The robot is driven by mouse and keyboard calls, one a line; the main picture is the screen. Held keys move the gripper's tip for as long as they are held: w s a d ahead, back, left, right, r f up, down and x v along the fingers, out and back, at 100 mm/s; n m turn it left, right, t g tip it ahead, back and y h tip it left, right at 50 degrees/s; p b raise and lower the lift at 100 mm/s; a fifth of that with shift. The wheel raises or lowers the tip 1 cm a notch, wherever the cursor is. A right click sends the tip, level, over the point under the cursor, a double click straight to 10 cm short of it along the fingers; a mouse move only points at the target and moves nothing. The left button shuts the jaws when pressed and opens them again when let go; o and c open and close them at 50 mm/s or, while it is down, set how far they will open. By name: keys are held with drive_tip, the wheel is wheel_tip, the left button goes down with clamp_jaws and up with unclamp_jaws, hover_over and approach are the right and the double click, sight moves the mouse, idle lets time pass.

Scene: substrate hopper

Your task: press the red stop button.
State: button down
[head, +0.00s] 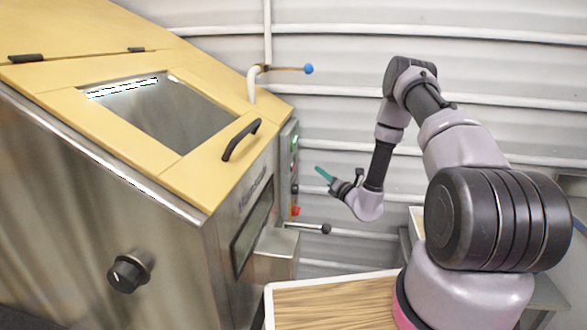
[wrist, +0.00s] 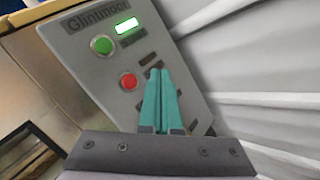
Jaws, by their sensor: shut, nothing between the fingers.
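There my gripper (head: 317,169) points at the panel with a visible gap.
A steel hopper (head: 100,190) with a yellow lid and black handle (head: 241,139) stands left of the panel. A lever with a black ball (head: 326,228) sticks out below the panel. A blue-tipped valve handle (head: 308,69) is above. A wood-topped surface (head: 335,303) lies in front.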

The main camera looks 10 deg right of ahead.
drive_tip(key=w+a, duration=0.2)
drive_tip(key=a, duration=0.4)
drive_tip(key=shift+a, duration=0.1)
idle(2.0)
drive_tip(key=shift+w+a, duration=0.1)
drive_tip(key=shift+a, duration=0.2)
drive_tip(key=shift+w+a, duration=0.15)
drive_tip(key=shift+a, duration=0.3)
idle(0.5)
drive_tip(key=shift+d, duration=0.1)
drive_tip(key=shift+s+d, duration=0.3)
drive_tip(key=shift+d, duration=0.4)
drive_tip(key=shift+d, duration=0.1)
drive_tip(key=shift+s+d, duration=0.25)
drive_tip(key=shift+d, duration=0.5)
drive_tip(key=shift+s+d, duration=0.25)
drive_tip(key=shift+d, duration=0.55)
drive_tip(key=shift+s+d, duration=0.25)
drive_tip(key=shift+d, duration=0.5)
